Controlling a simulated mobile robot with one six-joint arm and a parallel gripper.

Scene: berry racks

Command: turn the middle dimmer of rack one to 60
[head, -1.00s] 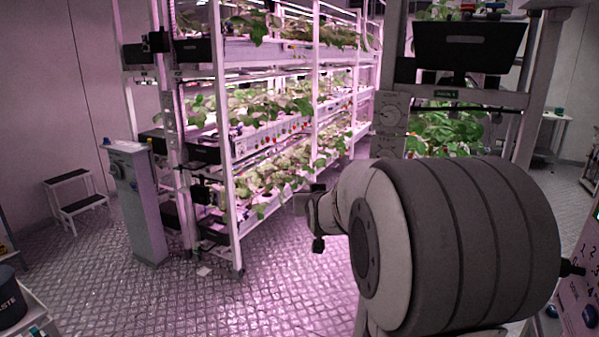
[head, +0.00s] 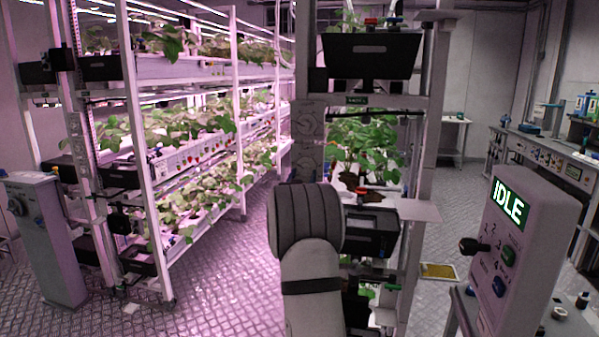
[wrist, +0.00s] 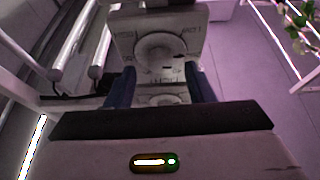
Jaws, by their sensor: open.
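A pale dimmer panel with round dials stands on the post of the nearer rack, left of its plants; the panel (head: 311,128) shows in the head view, its lower part hidden behind my arm. In the wrist view one round dial (wrist: 158,50) faces me beyond the fingers. A second dial (wrist: 160,98) shows partly between the fingers, cut off by my gripper's body. My gripper (wrist: 161,88) is open, with a dark blue finger on each side. I cannot tell whether either finger touches a dial, nor read a setting. In the head view my gripper is hidden behind my arm.
A long lit plant rack (head: 141,160) stands left, with a grey pedestal (head: 48,240) beside it. The nearer rack has a green label (head: 357,100) and black bins (head: 371,55). A console reading IDLE (head: 510,203) stands at right. Floor between the racks is clear.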

